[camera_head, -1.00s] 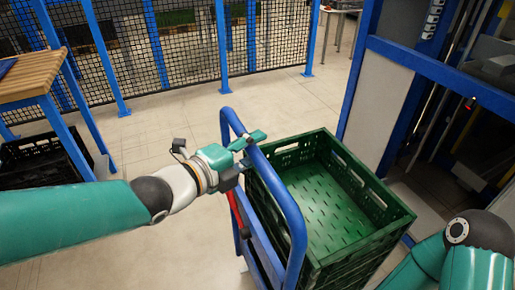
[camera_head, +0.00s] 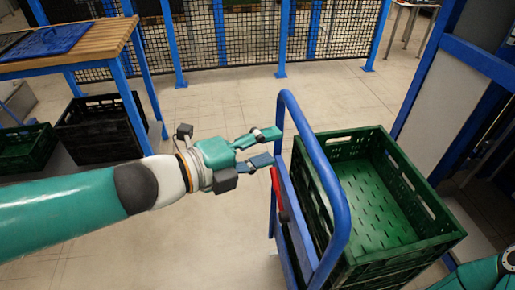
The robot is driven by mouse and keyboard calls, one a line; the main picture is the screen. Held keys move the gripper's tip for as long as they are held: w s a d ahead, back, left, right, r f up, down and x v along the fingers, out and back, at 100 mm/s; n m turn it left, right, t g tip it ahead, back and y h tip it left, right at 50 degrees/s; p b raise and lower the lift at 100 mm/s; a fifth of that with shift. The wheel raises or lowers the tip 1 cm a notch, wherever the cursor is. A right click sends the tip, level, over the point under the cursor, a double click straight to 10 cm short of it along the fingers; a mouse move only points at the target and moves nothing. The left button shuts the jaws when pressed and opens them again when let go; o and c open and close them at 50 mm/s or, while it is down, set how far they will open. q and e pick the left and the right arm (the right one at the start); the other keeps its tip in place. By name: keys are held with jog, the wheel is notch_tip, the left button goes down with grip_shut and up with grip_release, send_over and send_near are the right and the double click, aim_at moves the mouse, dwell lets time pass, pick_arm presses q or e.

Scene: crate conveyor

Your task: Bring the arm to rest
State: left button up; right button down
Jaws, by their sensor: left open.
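My left arm comes in from the left. My left gripper (camera_head: 268,147) is open and empty, its two fingers pointing right toward the blue trolley handle (camera_head: 318,155). A red part (camera_head: 277,190) sits on the trolley below the fingers. A green crate (camera_head: 447,243) stands on the trolley, right of the handle, and looks empty inside. A piece of my right arm shows at the lower right corner; its gripper is out of the frame.
A wooden-topped table (camera_head: 105,52) with blue legs stands at the upper left, with a blue flat item (camera_head: 50,40) on it. A black crate (camera_head: 92,108) and another green crate (camera_head: 25,147) are below it. A mesh fence (camera_head: 245,38) runs behind. Floor (camera_head: 225,105) between is clear.

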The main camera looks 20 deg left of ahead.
pick_arm(q)
jog(key=shift+v, duration=0.8)
notch_tip(320, 180, down, 30)
jog(key=w+n+g+y, duration=0.35)
jog(key=n+g, duration=0.25)
jog(key=n, duration=1.1)
jog(key=s+f+n+g+y, duration=0.2)
jog(key=s+f+n+g, duration=0.4)
jog(key=s+f+n, duration=0.85)
notch_tip(320, 180, up, 14)
jog(key=s+m+p, duration=0.1)
jog(key=m+p, duration=0.2)
jog(key=p, duration=1.5)
jog(key=shift+d+p, duration=0.35)
jog(key=shift+d, duration=0.05)
